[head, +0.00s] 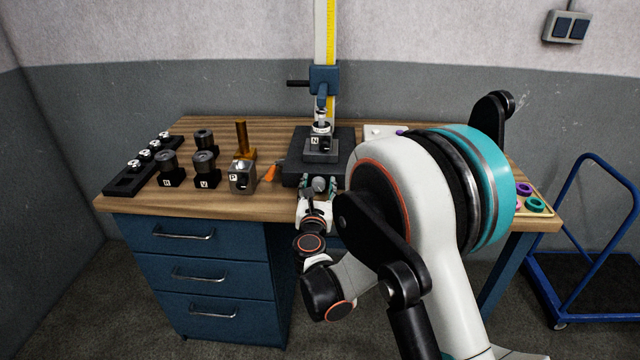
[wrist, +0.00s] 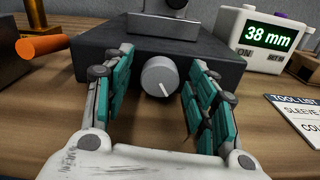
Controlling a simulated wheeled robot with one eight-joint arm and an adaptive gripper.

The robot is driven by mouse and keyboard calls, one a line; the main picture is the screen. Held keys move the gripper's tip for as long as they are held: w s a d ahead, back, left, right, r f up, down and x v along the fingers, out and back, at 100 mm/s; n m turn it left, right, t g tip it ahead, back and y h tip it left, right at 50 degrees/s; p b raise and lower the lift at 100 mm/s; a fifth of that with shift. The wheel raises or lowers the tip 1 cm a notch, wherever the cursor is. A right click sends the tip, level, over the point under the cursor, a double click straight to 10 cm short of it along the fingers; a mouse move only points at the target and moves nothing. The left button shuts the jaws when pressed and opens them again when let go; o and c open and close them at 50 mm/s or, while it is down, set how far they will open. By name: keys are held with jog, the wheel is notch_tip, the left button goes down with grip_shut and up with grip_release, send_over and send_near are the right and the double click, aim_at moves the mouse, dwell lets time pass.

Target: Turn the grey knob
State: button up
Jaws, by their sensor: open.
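The grey knob (wrist: 160,77) is a round dial with a white pointer line, on the front face of a dark base block (wrist: 95,42). The pointer line slants toward the lower right in the wrist view. In the head view the knob (head: 319,185) shows at the front of the black base (head: 296,170). My gripper (wrist: 158,95) is open, with its teal-padded fingers on the left and right of the knob. Gaps show between the pads and the knob, so it is not gripped. In the head view my gripper (head: 318,187) is at the base's front.
A display box (wrist: 265,38) reading 38 mm stands right of the base. A tool list card (wrist: 297,115) lies on the table. An orange rod (wrist: 42,46) is at left. A holder marked P (head: 243,178) and black holders (head: 205,170) stand on the left of the wooden bench (head: 150,203).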

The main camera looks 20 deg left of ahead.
jog(key=shift+c, duration=0.2)
jog(key=c, duration=1)
jog(key=shift+m, duration=1.6)
jog(key=o, duration=1)
jog(key=shift+o, duration=0.2)
